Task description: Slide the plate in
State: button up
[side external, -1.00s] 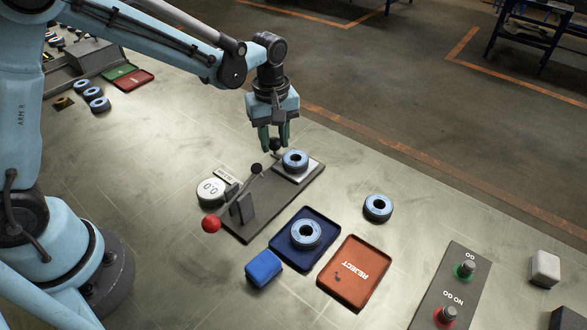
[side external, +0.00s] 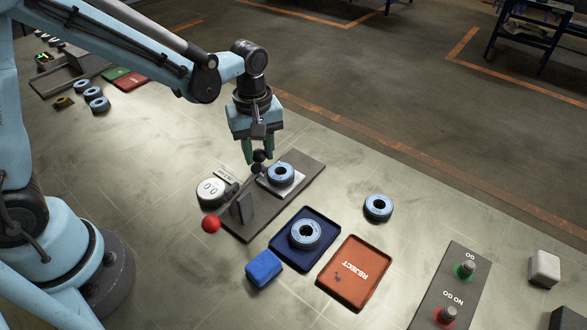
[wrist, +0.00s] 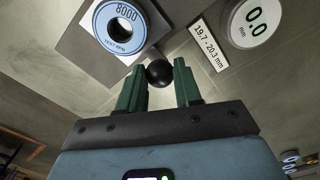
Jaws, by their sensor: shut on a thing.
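My gripper (side external: 255,155) is shut on a black ball knob (wrist: 159,73), which sits between its green fingertips in the wrist view. The knob is beside the light grey sliding plate (side external: 289,189), also in the wrist view (wrist: 78,46). A blue flap disc (side external: 281,173) lies flat on the plate; its ring face shows in the wrist view (wrist: 119,22). The plate rests partway along a dark base (side external: 313,167). A round dial (side external: 211,191) reading 0.0 stands at the base's left, near an upright dark block (side external: 242,207).
A lever with a red ball (side external: 211,224) sticks out at the left. A blue tray (side external: 322,223) holding a disc, a red reject tray (side external: 355,272), a blue block (side external: 263,268) and a loose disc (side external: 378,208) lie in front and to the right.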

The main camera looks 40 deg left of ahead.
jog(key=shift+s, duration=1.7)
jog(key=o, duration=0.8)
notch_tip(320, 180, up, 8)
